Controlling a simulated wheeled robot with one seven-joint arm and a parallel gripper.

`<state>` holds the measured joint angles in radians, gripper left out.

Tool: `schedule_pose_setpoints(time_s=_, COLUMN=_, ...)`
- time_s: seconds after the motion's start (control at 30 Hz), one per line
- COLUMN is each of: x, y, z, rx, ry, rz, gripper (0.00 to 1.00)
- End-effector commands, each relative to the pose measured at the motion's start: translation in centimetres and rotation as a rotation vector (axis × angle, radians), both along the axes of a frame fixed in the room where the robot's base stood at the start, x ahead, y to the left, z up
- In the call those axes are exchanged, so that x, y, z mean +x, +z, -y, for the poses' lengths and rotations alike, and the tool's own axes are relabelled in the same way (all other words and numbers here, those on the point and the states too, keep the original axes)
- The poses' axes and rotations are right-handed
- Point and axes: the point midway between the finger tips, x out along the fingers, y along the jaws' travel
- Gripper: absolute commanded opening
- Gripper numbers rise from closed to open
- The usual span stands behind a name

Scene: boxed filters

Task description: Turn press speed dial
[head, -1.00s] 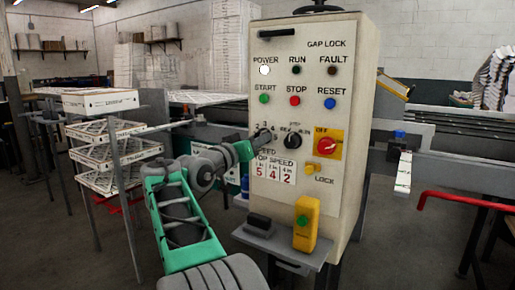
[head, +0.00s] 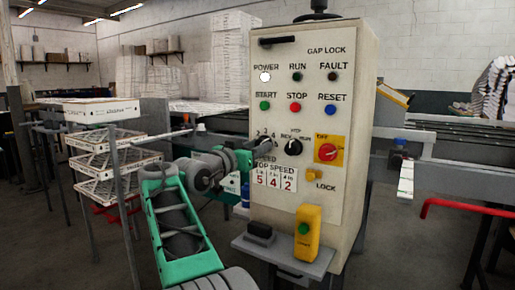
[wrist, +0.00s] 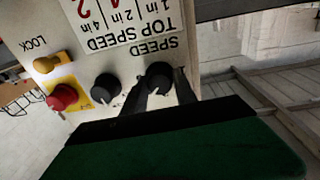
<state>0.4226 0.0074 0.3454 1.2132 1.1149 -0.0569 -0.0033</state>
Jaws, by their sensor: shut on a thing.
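The press speed dial (head: 265,145) is a dark knob on the beige control panel (head: 310,180), above the SPEED label and left of a second black selector knob (head: 293,147). My gripper (head: 257,147) reaches it from the left and partly hides it. In the wrist view the panel appears upside down. There the speed dial (wrist: 160,75) sits between the two dark fingers of my gripper (wrist: 161,88), which are shut on it. The dial's pointer and exact setting cannot be made out.
A red knob on a yellow plate (head: 328,151) and the LOCK button (head: 311,174) are on the panel's right side. A grey shelf with a yellow switch box (head: 307,232) juts out below. A rack of white boxes (head: 104,140) stands left of my arm.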

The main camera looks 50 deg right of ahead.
Motion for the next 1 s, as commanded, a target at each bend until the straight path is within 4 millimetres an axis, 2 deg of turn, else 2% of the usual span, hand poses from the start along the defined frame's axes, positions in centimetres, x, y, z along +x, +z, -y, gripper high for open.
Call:
schedule_pose_setpoints(time_s=0.03, x=0.0, y=-0.1, z=0.0, rx=0.001, ry=0.0, rz=-0.001, gripper=0.0)
schedule_pose_setpoints(time_s=0.07, x=0.0, y=-0.1, z=0.0, rx=0.001, ry=0.0, rz=-0.001, gripper=0.35)
schedule_pose_setpoints(time_s=0.3, x=0.0, y=0.0, z=0.0, rx=0.0, ry=0.0, rz=-0.001, gripper=0.55)
schedule_pose_setpoints(time_s=0.53, x=0.0, y=0.0, z=0.0, rx=0.0, ry=0.0, rz=-0.001, gripper=0.56)
schedule_pose_setpoints(time_s=0.63, x=0.1, y=0.1, z=-0.7, rx=0.0, ry=0.002, rz=0.0, gripper=0.56)
schedule_pose_setpoints(time_s=0.9, x=0.0, y=-0.1, z=-6.0, rx=0.0, ry=0.005, rz=-0.001, gripper=0.56)
schedule_pose_setpoints(time_s=1.0, x=-0.1, y=-0.3, z=-7.4, rx=0.0, ry=0.003, rz=-0.001, gripper=0.56)
